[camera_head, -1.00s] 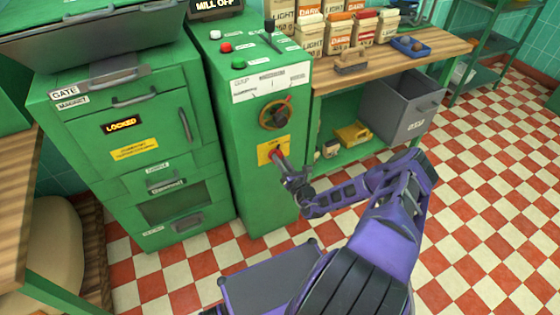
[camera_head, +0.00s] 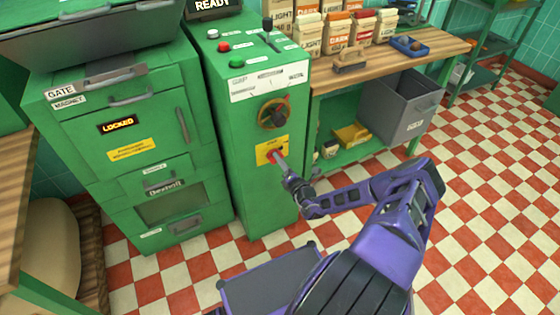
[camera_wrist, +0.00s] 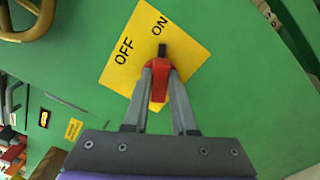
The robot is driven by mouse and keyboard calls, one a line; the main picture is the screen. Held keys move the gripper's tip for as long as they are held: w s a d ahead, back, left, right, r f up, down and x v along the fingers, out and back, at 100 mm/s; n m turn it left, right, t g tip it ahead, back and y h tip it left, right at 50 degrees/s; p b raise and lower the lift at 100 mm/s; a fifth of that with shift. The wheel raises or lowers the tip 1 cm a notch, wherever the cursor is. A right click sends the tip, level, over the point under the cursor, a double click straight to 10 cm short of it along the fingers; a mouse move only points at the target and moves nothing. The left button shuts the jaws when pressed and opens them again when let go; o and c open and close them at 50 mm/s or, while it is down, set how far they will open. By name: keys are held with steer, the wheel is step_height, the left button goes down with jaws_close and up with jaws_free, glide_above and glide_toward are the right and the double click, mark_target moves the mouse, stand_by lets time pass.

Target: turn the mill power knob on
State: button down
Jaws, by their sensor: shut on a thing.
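The mill power knob (camera_wrist: 158,82) is red with a black pointer tip. It sits on a yellow label plate (camera_wrist: 188,57) printed OFF and ON. In the wrist view the pointer is at the ON side. My gripper (camera_wrist: 158,72) is shut on the knob, one finger on each side. In the head view the yellow plate (camera_head: 264,148) is on the front of the green control cabinet (camera_head: 240,190), and my gripper (camera_head: 280,160) meets the knob there. The display (camera_head: 213,5) on top of the cabinet reads READY.
A green cabinet with a LOCKED display (camera_head: 118,125) stands at left. Checkered floor (camera_head: 480,200) is clear.

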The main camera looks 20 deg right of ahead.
stand_by(0.4)
steer(key=c, duration=0.7)
jaws_free()
steer(key=s, duration=0.5)
steer(key=s+p, duration=0.1)
steer(key=s, duration=0.5)
steer(key=s+p, duration=0.1)
steer(key=s, duration=0.5)
steer(key=shift+s+d, duration=0.2)
steer(key=shift+d, duration=0.1)
